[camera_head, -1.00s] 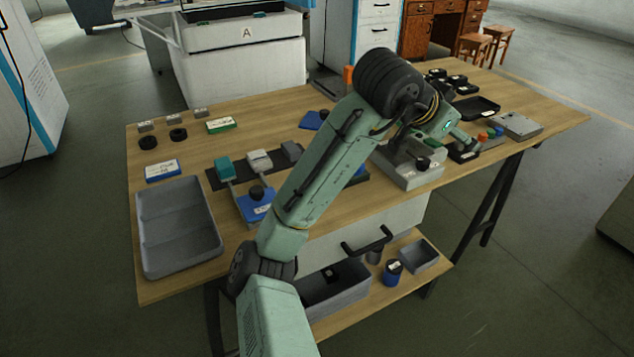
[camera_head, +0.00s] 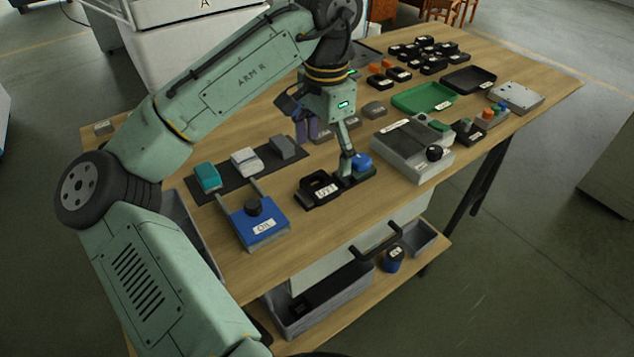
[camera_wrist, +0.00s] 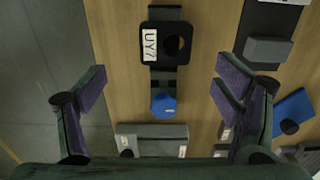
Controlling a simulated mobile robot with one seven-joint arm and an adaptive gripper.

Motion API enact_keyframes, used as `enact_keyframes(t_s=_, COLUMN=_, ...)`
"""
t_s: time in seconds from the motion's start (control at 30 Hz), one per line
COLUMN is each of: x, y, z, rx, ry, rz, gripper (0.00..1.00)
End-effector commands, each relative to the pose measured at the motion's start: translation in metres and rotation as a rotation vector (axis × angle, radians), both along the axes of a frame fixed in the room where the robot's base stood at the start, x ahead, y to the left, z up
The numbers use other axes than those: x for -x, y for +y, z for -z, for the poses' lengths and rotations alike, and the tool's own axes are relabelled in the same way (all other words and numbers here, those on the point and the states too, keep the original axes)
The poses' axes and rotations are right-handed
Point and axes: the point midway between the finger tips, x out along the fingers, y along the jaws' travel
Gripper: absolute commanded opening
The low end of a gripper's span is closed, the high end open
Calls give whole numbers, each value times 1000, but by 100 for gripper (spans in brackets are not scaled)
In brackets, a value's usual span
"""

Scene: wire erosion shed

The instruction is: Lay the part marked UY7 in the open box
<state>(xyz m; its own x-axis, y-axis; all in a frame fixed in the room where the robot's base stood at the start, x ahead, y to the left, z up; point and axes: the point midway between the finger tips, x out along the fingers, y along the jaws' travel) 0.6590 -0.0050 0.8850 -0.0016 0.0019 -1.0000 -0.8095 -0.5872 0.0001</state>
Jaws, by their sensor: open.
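In the wrist view the part (camera_wrist: 178,46) is at the top centre, beyond the blue knob (camera_wrist: 163,105). My gripper (camera_head: 327,143) is open and empty above the holder. Its spread fingers show either side of centre in the wrist view (camera_wrist: 163,88). Several open containers show, including a grey box (camera_head: 350,306) on the lower shelf; I cannot tell which is meant.
A blue OIL block (camera_head: 261,231) stands left of the part. A grey fixture (camera_head: 412,155) stands close on the right. A green tray (camera_head: 424,97) and a black tray (camera_head: 469,80) lie farther back. My arm partly covers a grey tray (camera_head: 198,238) at left.

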Motion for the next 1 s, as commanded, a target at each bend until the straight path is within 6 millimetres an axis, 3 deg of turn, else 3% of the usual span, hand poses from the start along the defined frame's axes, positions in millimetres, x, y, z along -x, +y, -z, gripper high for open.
enact_keyframes(t_s=0.1, x=0, y=0, z=19, rx=3, ry=2, rz=0, gripper=83)
enact_keyframes(t_s=0.33, x=-1, y=2, z=36, rx=3, ry=0, rz=0, gripper=83)
enact_keyframes(t_s=0.6, x=-4, y=8, z=73, rx=1, ry=-1, rz=-1, gripper=83)
enact_keyframes(t_s=0.9, x=-5, y=7, z=81, rx=2, ry=-1, rz=0, gripper=83)
enact_keyframes(t_s=1.0, x=-5, y=7, z=81, rx=2, ry=-1, rz=0, gripper=78)
